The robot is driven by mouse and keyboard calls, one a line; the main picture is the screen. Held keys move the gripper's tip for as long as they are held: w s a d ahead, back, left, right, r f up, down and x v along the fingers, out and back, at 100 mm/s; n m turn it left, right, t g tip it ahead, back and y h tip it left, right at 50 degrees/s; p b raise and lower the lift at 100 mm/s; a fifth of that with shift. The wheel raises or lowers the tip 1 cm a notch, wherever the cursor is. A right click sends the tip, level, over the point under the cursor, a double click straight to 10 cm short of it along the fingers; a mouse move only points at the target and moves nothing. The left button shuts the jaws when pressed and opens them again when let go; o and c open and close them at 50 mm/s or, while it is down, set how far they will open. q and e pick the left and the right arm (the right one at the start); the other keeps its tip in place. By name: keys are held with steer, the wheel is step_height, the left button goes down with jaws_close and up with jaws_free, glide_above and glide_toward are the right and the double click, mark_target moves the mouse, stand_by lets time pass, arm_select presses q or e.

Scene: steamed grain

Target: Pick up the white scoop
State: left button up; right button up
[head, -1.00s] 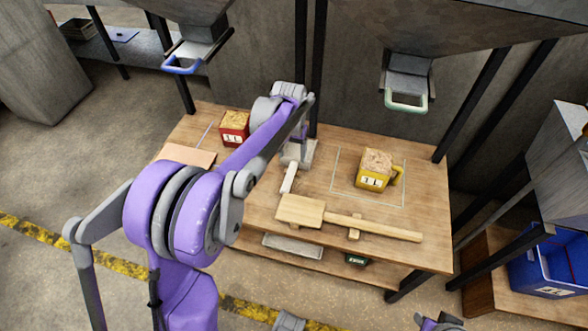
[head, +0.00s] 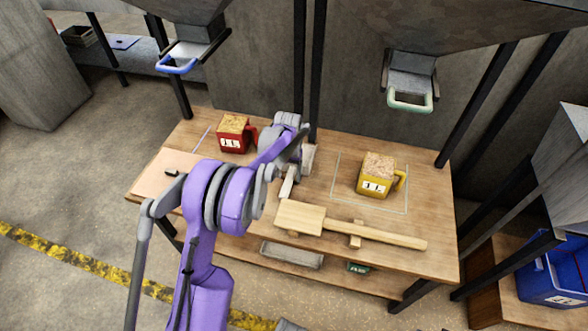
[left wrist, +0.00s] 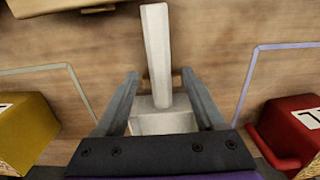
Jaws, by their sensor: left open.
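The white scoop lies on the wooden table; its handle (head: 287,187) points toward the front edge in the head view. In the left wrist view the scoop's handle (left wrist: 156,50) runs up the middle, with its square pan lower down, partly hidden by my gripper. My left gripper (left wrist: 162,78) is open, its two fingers on either side of the scoop, with visible gaps to the handle. In the head view the left gripper (head: 297,168) is over the scoop and hides part of it. My right gripper is out of view.
A wooden mallet (head: 300,217) lies just in front of the scoop. A red measure of grain (head: 232,135) stands left and a yellow one (head: 374,182) right, inside a marked outline. Hoppers with a blue handle (head: 176,68) and a green handle (head: 410,104) hang behind.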

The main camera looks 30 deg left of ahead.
mark_target(289, 178)
arm_select(q)
step_height(289, 178, down, 4)
steer(key=shift+r, duration=0.25)
jaws_close()
stand_by(1.2)
